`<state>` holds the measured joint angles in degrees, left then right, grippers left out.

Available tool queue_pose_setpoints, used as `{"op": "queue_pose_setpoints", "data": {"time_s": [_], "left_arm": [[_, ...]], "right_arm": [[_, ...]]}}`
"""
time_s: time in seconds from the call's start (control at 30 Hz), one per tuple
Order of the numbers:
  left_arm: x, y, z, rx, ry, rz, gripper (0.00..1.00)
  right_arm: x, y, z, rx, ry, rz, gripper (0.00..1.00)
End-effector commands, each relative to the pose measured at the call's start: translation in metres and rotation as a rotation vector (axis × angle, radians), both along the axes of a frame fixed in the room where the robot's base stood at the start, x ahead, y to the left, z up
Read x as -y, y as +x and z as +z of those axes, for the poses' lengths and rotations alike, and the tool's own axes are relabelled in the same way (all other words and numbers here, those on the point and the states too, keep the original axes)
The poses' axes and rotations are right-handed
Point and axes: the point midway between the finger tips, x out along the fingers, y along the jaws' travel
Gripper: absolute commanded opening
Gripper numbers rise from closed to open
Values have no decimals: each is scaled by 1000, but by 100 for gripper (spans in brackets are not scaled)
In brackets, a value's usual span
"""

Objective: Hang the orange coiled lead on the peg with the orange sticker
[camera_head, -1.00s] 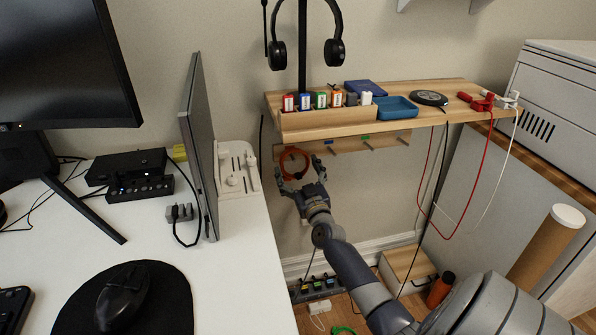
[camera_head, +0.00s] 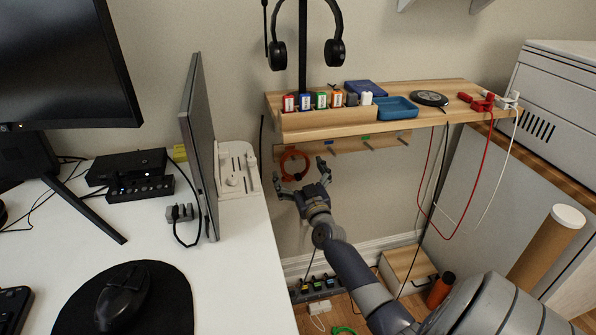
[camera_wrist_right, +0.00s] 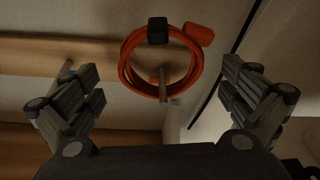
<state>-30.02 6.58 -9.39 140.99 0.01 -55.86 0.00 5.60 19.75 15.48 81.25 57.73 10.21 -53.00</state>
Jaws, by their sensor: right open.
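The orange coiled lead (camera_head: 294,163) hangs at the left end of the wooden peg rail (camera_head: 375,141) under the shelf. In the right wrist view the lead (camera_wrist_right: 127,73) is a round coil with a black block and an orange end, and a grey peg (camera_wrist_right: 163,88) shows inside its ring. My right gripper (camera_head: 301,183) is open and empty, just below and in front of the coil. In the right wrist view its fingers (camera_wrist_right: 163,100) stand wide apart either side of the coil, not touching it. My left gripper is not in view.
The wooden shelf (camera_head: 455,110) above carries a blue tray (camera_head: 397,108), small labelled boxes and a black disc. Red and white cables (camera_head: 447,238) hang at its right. The white desk (camera_head: 235,270) is at left. Wall space below the rail is clear.

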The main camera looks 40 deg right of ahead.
Motion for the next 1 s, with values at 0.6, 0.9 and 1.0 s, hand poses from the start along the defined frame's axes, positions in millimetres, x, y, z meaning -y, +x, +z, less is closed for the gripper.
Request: {"op": "queue_pose_setpoints", "data": {"time_s": [0.6, 0.9, 1.0], "left_arm": [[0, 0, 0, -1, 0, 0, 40], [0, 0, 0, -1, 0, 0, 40], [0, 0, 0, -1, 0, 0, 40]], "right_arm": [[-39, -87, -17, -2, 1, 0, 100], [-48, -107, -20, 1, 0, -1, 100], [-48, -107, -20, 2, -1, -1, 100]]}}
